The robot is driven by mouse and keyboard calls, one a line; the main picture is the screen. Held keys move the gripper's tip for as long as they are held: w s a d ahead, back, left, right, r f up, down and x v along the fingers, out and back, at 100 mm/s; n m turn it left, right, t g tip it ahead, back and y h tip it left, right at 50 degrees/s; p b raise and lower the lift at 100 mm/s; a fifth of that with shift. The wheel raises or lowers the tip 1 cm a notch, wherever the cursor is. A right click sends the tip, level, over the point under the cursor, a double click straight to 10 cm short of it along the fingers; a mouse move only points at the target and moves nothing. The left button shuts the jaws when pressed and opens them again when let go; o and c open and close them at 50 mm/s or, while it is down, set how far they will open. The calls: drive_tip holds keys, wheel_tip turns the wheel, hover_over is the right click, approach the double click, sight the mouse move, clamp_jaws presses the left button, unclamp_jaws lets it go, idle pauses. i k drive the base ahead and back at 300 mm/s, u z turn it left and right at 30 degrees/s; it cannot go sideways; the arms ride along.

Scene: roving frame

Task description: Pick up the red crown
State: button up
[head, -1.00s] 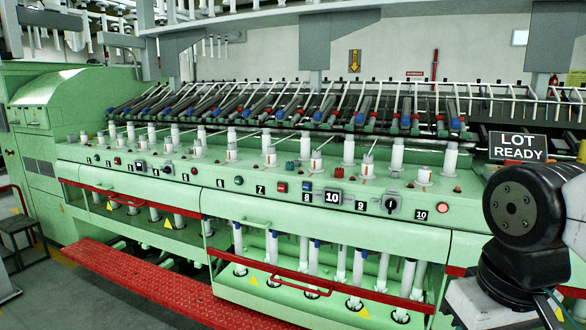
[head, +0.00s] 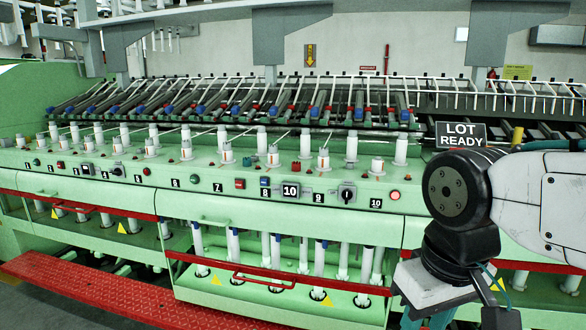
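I cannot make out a red crown anywhere in the head view. A long pale green spinning machine (head: 330,212) fills the middle, with a row of white spindles and small round red and green buttons on its top. My arm is at the right, with a black and white joint in front of the machine's right end. My gripper's fingers do not show clearly; the arm's lower parts run out of the bottom edge.
A "LOT READY" sign (head: 461,135) stands behind my arm. A red step plate (head: 95,290) lies along the machine's front at lower left. Red rails (head: 240,267) run along the front. A little grey floor shows at the lower left.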

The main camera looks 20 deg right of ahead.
sight(295, 166)
drive_tip(key=u, duration=0.35)
drive_tip(key=i, duration=0.3)
drive_tip(key=u, duration=0.95)
drive_tip(key=i, duration=1.15)
drive_tip(key=z, duration=1.05)
drive_tip(key=i, duration=0.9)
drive_tip(key=z, duration=0.2)
